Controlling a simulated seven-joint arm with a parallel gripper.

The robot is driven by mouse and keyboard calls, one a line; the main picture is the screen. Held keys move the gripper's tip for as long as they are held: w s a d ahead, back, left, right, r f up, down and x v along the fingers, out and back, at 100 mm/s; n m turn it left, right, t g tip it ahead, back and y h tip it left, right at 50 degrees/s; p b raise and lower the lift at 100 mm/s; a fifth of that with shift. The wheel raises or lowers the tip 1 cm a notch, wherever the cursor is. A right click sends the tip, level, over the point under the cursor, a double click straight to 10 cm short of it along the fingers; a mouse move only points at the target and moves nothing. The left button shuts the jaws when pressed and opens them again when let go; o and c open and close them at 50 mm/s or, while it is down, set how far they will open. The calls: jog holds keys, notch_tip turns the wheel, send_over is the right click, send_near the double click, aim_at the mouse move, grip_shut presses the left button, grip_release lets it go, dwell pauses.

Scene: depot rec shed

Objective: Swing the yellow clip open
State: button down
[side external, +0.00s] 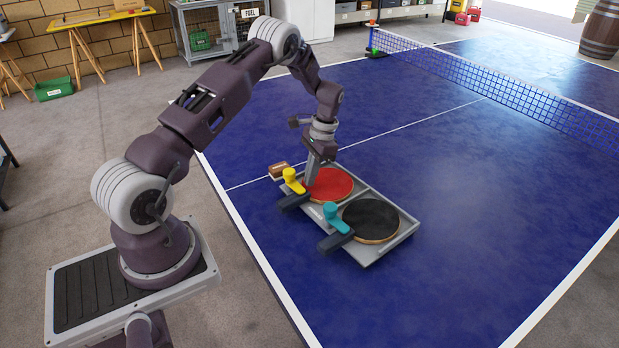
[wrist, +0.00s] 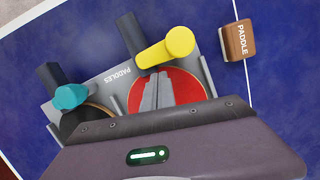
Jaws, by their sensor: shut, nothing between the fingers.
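In the wrist view the yellow clip (wrist: 168,48) lies across the dark handle (wrist: 129,32) of the red paddle (wrist: 183,88). The red paddle (side external: 331,184) rests in the tray. My gripper (side external: 309,184) points down over the red paddle, close beside the clip. In the wrist view my shut gripper (wrist: 156,80) shows against the red face, a little apart from the clip. Nothing is held. Whether the fingertips touch the paddle is unclear.
A teal clip (side external: 332,214) lies over the handle of a black paddle (side external: 371,220) in the tray's other bay. A brown block marked PADDLE (wrist: 238,40) stands on the blue table beside the tray.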

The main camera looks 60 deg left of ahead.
jog(key=w, duration=0.2)
jog(key=w+r, duration=0.1)
jog(key=w, duration=0.1)
jog(key=shift+w+a, duration=0.1)
jog(key=shift+w, duration=0.15)
jog(key=v, duration=0.9)
jog(key=shift+s, duration=0.15)
jog(key=shift+s+d+n, duration=0.3)
jog(key=shift+d+n, duration=0.05)
jog(key=shift+n, duration=0.35)
